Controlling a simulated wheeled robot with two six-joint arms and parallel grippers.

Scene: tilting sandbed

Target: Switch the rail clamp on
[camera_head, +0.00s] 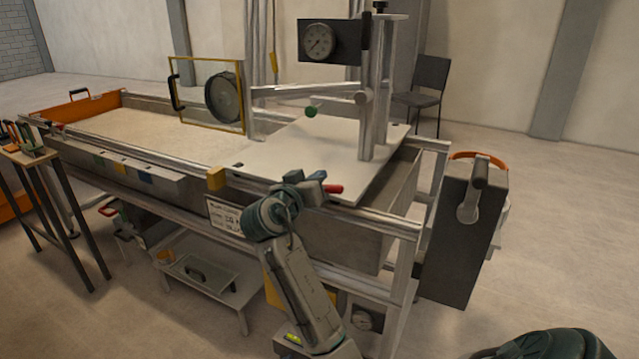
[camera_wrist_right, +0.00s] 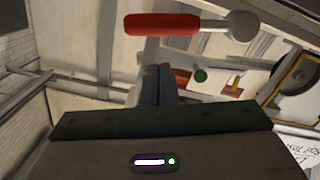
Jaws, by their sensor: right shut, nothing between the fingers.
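The rail clamp shows as a red-handled lever (camera_head: 333,189) at the front rail of the sandbed, by the near corner of the pale plate. In the right wrist view its red handle (camera_wrist_right: 163,24) lies sideways, with a round grey pivot end (camera_wrist_right: 244,25) on the right. My right gripper (camera_head: 316,177) is shut and empty, close beside the red handle in the head view. In the wrist view its closed fingers (camera_wrist_right: 157,85) point toward the handle, which lies beyond the tips; I cannot tell whether they touch. My left gripper is not in view.
The pale plate (camera_head: 270,154) bears a post (camera_head: 378,90) with a dial gauge (camera_head: 319,41) and a green-knobbed lever (camera_head: 311,112). A dark box with a crank (camera_head: 467,213) hangs at the right end.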

